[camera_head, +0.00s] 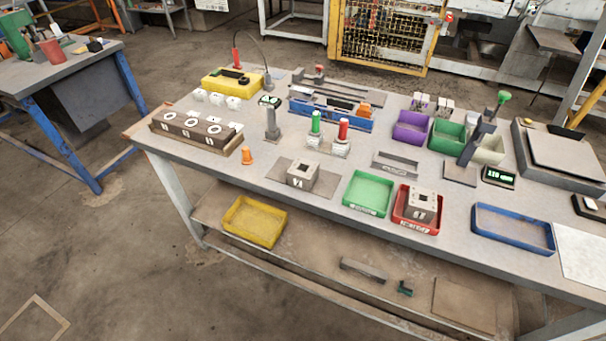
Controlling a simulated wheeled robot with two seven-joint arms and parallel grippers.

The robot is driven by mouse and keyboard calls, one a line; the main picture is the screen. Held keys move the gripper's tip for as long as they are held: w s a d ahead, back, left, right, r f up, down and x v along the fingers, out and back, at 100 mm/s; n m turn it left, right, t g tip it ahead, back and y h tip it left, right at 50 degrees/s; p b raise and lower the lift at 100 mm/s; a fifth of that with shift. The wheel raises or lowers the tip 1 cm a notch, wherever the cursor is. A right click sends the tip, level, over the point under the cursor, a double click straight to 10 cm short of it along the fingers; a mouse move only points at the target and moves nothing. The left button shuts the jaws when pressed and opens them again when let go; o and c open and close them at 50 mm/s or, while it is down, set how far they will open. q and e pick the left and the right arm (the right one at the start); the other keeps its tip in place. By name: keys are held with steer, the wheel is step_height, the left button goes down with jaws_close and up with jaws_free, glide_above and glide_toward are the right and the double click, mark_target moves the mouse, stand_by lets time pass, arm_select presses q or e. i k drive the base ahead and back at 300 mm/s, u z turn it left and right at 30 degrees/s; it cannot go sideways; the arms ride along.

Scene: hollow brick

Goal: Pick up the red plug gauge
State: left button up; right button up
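The red plug gauge (343,130) stands upright, red end up, in a small pale block at the middle of the workbench. A similar green plug gauge (316,122) stands upright in its own block just to its left. A grey hollow brick (301,175) sits on a flat plate in front of them. A second hollow brick (421,203) lies in the red tray (402,223). Neither of my grippers shows in the head view.
A grey upright post (272,124) stands left of the gauges, and a small orange piece (247,155) lies nearer the front. A blue tray with tools (330,113) is behind. The green tray (367,194) and blue tray (512,228) line the front right. A yellow tray (255,221) sits on the lower shelf.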

mark_target(342, 138)
steer(key=k, duration=0.65)
steer(key=u, duration=0.5)
steer(key=i, duration=1.15)
steer(key=z, duration=0.45)
